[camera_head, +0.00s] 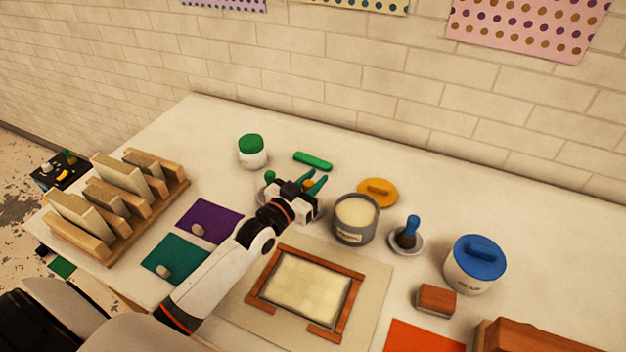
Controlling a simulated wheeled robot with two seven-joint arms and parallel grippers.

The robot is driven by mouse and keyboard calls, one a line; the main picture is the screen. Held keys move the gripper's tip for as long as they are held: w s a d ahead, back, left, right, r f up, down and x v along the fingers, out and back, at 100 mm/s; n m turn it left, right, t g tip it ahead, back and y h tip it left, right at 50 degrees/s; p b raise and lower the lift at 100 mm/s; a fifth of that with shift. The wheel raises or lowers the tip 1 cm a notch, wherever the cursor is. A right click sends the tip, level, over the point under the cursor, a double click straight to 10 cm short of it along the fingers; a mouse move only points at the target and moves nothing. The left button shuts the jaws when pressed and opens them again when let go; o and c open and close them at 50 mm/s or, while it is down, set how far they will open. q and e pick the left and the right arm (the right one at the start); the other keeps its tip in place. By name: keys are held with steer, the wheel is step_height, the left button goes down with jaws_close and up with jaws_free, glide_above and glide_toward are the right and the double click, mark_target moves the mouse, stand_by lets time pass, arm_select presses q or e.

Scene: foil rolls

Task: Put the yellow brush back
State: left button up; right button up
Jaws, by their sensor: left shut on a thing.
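I cannot make out the yellow brush in the head view. A yellow lid (377,191) with a handle lies behind the pot. A small dish is partly hidden behind the gripper, with a green knob (270,175) showing by it. A blue brush (408,232) stands upright in a white dish (393,241) to the right. My right gripper is not in view.
A wooden rack (118,247) of blocks stands at left. A framed cream panel (306,286) lies in front. A green-topped jar (253,152) and green bar (313,160) are behind, a blue-lidded pot (474,267) and wooden block (436,299) at right. The table's back right is clear.

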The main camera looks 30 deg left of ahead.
arm_select(q)
steer(key=shift+f, duration=0.45)
stand_by(0.4)
steer(key=o, duration=1.1)
steer(key=shift+c, duration=0.2)
steer(key=shift+o, duration=0.5)
steer(key=o, duration=0.4)
steer(key=shift+r, duration=0.1)
step_height(320, 180, up, 9)
steer(key=p, duration=0.8)
